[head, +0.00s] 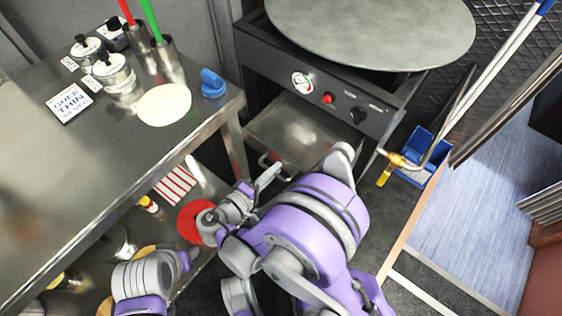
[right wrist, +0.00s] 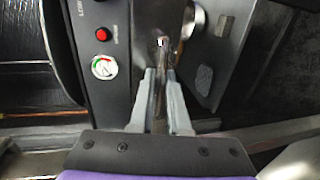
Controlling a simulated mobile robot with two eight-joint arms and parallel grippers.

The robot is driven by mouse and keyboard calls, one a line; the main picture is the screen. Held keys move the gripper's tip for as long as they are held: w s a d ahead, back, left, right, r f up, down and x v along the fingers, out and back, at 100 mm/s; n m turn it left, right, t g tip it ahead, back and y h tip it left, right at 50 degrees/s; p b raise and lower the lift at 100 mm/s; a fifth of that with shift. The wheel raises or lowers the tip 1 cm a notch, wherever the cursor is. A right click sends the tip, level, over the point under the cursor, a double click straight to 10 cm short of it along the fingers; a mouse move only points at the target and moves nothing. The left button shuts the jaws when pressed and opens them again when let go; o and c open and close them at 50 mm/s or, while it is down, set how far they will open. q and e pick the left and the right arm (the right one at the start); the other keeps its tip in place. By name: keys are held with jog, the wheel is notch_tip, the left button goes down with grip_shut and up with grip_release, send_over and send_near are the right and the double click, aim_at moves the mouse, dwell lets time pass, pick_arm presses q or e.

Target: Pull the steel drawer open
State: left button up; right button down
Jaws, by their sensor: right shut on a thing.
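The steel drawer (head: 298,127) is below the griddle's control panel in the head view. Its flat steel inside shows, so it stands at least partly open. The drawer handle (head: 270,161) is at its front edge, partly hidden by my arm. My right gripper (head: 270,174) is at this handle. In the right wrist view my right gripper (right wrist: 160,85) has both fingers close on either side of the narrow metal handle (right wrist: 159,110), shut on it.
A steel table (head: 50,190) stands at the left, with pots and a lower shelf of items. The round griddle (head: 375,28) is above the drawer. A blue bin (head: 420,150) and a long-handled tool (head: 465,105) are at the right. Open floor lies further right.

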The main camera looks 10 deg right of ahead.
jog(key=shift+v, duration=0.85)
jog(key=shift+f, duration=0.2)
jog(key=c, duration=1.2)
grip_release()
jog(key=shift+o, duration=0.2)
pick_arm(q)
jog(key=shift+s+a, duration=0.1)
jog(key=shift+s, duration=0.05)
pick_arm(e)
jog(key=shift+s+a, duration=0.1)
jog(key=shift+a, duration=0.05)
